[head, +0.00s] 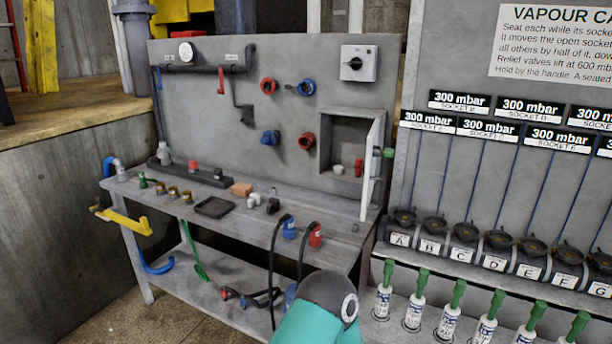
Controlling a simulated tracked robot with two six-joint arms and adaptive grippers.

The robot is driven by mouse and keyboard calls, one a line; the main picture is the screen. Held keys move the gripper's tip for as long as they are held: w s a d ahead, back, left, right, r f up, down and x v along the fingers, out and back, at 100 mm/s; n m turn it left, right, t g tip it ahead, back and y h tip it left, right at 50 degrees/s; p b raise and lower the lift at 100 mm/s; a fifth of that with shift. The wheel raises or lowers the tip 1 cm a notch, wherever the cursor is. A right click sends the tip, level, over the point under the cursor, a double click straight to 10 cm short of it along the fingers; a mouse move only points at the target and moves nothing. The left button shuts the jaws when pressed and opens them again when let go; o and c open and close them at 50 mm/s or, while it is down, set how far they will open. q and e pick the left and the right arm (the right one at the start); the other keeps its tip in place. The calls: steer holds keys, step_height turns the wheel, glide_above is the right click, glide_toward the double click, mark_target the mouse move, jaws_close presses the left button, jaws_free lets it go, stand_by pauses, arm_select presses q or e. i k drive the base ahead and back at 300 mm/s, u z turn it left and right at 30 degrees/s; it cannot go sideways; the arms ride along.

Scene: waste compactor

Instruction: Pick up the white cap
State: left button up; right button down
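A small white piece (338,169) stands in the open wall cabinet beside a red one (358,167). Another small white fitting (254,201) lies on the grey bench, next to an orange-brown block (241,189). Both white things are small, and I cannot tell for certain which is the white cap. Neither gripper shows in the head view. Only a teal and black part of one of my arms shows at the bottom middle, in front of the bench.
The cabinet's niche (347,128) has its door (374,165) swung open to the right. The bench (165,205) holds a black tray (213,207), brass fittings (173,191) and blue and red hose connectors (315,236). White bottles with green tops (451,318) stand at the right.

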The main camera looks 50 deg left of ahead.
mark_target(339, 170)
steer(key=u, duration=0.15)
steer(key=k, duration=0.35)
steer(key=u, duration=1.05)
steer(key=i, duration=1)
steer(key=u, duration=0.1)
